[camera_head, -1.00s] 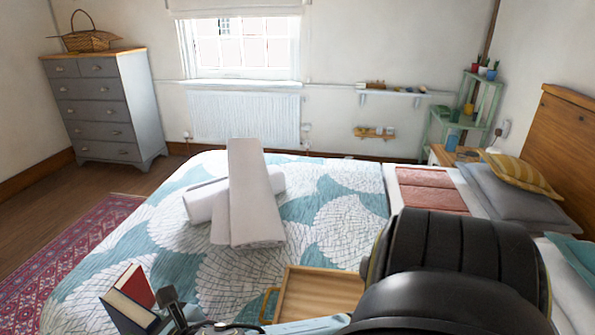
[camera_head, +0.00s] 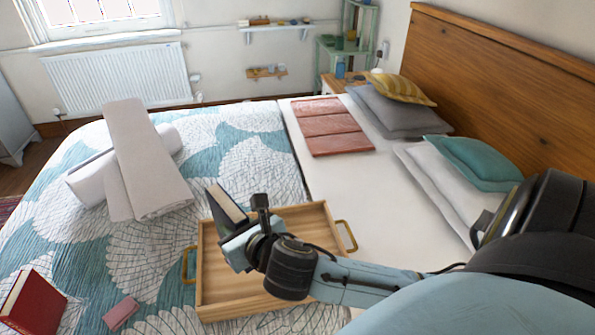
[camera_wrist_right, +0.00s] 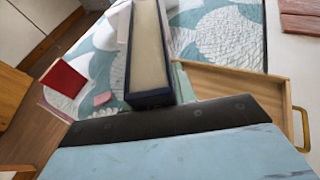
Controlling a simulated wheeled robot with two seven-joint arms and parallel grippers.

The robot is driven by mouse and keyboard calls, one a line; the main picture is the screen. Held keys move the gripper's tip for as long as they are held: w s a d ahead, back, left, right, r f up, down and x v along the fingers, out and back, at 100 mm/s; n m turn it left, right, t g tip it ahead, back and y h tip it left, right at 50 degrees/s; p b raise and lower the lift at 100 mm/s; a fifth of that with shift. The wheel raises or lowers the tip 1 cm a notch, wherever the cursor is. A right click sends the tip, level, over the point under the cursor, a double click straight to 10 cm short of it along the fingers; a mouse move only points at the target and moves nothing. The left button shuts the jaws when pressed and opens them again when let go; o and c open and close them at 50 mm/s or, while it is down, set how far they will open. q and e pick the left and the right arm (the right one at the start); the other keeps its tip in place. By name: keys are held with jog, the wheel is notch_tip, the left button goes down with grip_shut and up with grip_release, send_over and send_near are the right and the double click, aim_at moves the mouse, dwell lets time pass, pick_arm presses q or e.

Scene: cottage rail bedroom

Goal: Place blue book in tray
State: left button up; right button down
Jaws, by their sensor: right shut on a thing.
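The blue book (camera_head: 230,206) has a dark blue cover and pale page edges. My right gripper (camera_head: 244,228) is shut on it and holds it tilted over the wooden tray (camera_head: 204,285). In the right wrist view the blue book (camera_wrist_right: 147,60) sticks out beyond the gripper, page edges facing the camera. The tray (camera_wrist_right: 240,82) is to its right there, and the book looks raised above it. The tray lies on the bed with a handle at each side; its visible floor is empty, partly hidden by my arm. My left gripper is out of view.
A red book (camera_head: 32,302) and a small pink item (camera_head: 121,313) lie on the patterned bedspread left of the tray. White rolled towels (camera_head: 140,165) lie behind it. Folded pink cloth (camera_head: 330,126) and pillows (camera_head: 400,108) are toward the headboard (camera_head: 500,70).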

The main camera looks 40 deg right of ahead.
pick_arm(q)
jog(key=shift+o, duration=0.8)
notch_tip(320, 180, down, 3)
jog(key=b, duration=0.2)
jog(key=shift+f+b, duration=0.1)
jog(key=shift+b, duration=0.2)
pick_arm(e)
jog(key=w+d+f+m+g+h, duration=0.1)
jog(key=w+d+f+m+h, duration=0.15)
jog(key=d, duration=0.25)
jog(key=w+d+f+m+g+h, duration=0.1)
jog(key=d+m+h, duration=0.2)
jog(key=d, duration=0.1)
pick_arm(q)
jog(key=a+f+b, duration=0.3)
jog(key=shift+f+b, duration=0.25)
jog(key=shift+b, duration=0.05)
pick_arm(e)
notch_tip(320, 180, down, 10)
jog(key=d, duration=0.1)
jog(key=shift+s, duration=0.25)
jog(key=shift+h, duration=0.25)
jog(key=c, duration=1.5)
grip_release()
jog(key=shift+f, duration=0.15)
jog(key=o, duration=0.4)
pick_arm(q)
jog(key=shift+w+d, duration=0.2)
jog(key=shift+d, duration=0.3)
